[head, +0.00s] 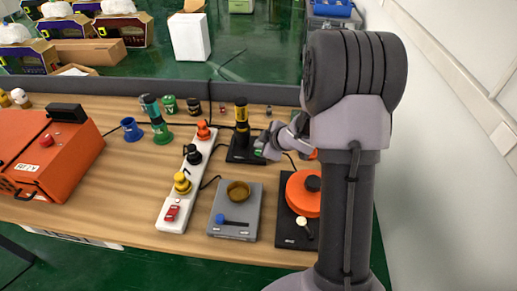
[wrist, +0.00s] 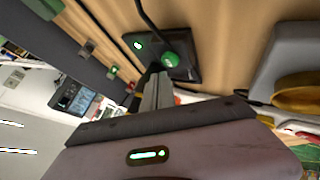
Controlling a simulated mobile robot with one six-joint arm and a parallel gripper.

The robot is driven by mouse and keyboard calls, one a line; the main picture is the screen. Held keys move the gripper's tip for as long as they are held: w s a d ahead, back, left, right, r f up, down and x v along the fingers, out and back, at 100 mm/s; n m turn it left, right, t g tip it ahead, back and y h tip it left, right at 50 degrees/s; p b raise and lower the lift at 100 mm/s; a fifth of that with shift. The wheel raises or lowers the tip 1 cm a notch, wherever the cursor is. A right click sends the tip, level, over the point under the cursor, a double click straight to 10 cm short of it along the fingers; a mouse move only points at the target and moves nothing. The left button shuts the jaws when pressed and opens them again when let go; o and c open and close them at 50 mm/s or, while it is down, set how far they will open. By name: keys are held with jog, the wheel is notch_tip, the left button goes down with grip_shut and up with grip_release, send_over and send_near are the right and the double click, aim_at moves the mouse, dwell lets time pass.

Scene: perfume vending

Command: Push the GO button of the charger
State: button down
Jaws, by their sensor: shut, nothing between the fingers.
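The charger is a black base (head: 238,157) on the wooden table, with a yellow and black upright device (head: 242,118) standing at it in the head view. In the wrist view the black base (wrist: 192,73) carries a round green button (wrist: 171,60) and a small lit green spot (wrist: 138,45). My gripper (wrist: 159,78) is shut and empty, its fingertips at the base's edge beside the green button in the picture. I cannot tell whether they touch it. In the head view my gripper (head: 262,152) is at the right side of the charger, partly hidden by my arm.
A white power strip (head: 172,208) with several coloured plugs lies left of the charger. A grey scale (head: 235,224) with a brown bowl is in front, and an orange round device (head: 303,195) on a black base is at right. An orange box (head: 60,160) is at far left.

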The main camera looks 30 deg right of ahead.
notch_tip(320, 180, up, 5)
jog(key=p, duration=0.5)
dwell(0.3)
dwell(0.4)
